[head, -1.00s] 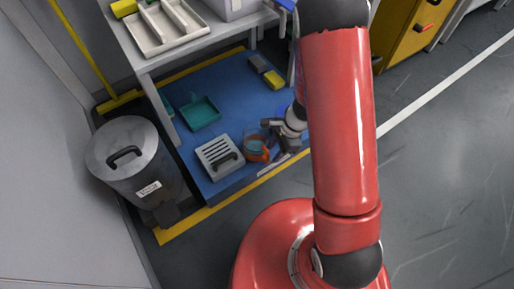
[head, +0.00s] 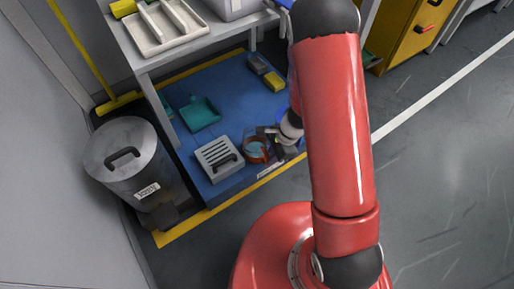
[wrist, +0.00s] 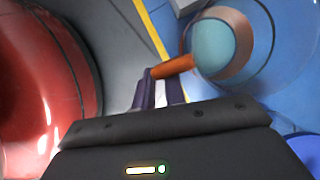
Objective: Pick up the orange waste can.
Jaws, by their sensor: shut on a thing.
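The orange waste can (head: 254,157) is at the front of the blue mat in the head view, with a teal inside. In the wrist view its orange handle (wrist: 173,67) sticks out toward my gripper (wrist: 160,88), and its round translucent body fills the upper right. My gripper's purple fingers are shut on the handle. In the head view my gripper (head: 274,139) is just right of the can and partly hidden by my arm. I cannot tell whether the can is clear of the mat.
A grey slotted box (head: 219,160) stands close left of the can. A teal dustpan (head: 200,114) and yellow-and-grey blocks (head: 265,73) lie farther back under the table (head: 150,58). A grey lidded bin (head: 128,165) stands at left. Open floor (head: 445,170) lies to the right.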

